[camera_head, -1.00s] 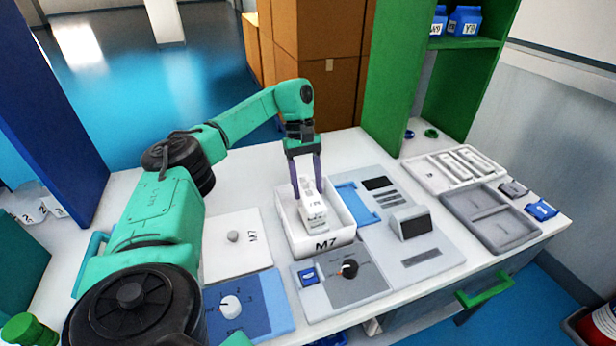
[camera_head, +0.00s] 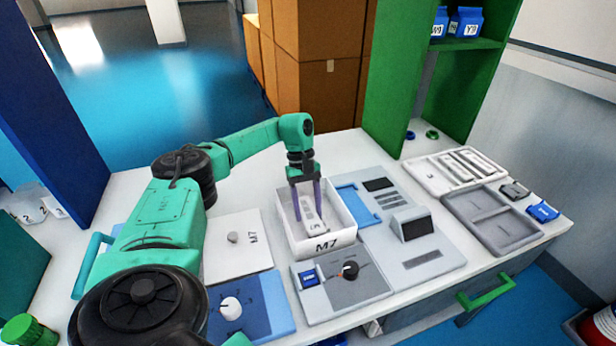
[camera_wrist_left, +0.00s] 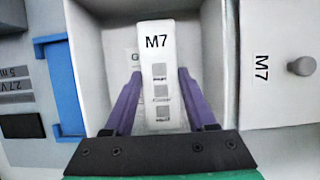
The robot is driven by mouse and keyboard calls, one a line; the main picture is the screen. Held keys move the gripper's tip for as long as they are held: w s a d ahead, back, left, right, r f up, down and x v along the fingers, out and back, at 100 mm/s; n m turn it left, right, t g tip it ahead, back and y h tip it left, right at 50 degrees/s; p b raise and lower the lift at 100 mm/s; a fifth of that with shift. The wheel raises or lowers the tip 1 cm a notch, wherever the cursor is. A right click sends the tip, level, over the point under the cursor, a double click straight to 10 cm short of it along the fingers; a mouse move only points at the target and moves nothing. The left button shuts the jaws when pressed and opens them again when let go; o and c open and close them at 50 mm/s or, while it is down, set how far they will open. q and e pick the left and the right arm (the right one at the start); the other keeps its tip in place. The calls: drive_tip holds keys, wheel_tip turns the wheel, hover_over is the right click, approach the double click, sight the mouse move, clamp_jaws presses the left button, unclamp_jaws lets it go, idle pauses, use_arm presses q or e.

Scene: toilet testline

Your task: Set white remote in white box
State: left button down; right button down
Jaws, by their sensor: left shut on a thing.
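The white remote (camera_head: 312,216), marked M7 with several grey buttons, is inside the white box (camera_head: 325,243), which also carries an M7 label. My left gripper (camera_head: 309,204) reaches down into the box from above, its purple fingers shut on the sides of the remote. In the left wrist view the remote (camera_wrist_left: 158,75) lies between the two fingers (camera_wrist_left: 160,100), with the box walls (camera_wrist_left: 205,60) around it. I cannot tell whether the remote touches the box floor. My right gripper is not in view.
A white lid (camera_head: 236,246) marked M7 with a knob lies left of the box. A grey device with a dial (camera_head: 343,284) is in front, a grey tester with a screen (camera_head: 412,228) to the right. Grey and white trays (camera_head: 497,235) lie further right.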

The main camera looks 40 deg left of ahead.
use_arm(q)
drive_tip(key=shift+c, duration=1)
unclamp_jaws()
drive_tip(key=shift+r, duration=0.1)
drive_tip(key=shift+r+p, duration=0.4)
drive_tip(key=shift+p, duration=0.05)
drive_tip(key=v, duration=1.2)
drive_tip(key=shift+r, duration=0.15)
drive_tip(key=shift+s, duration=0.1)
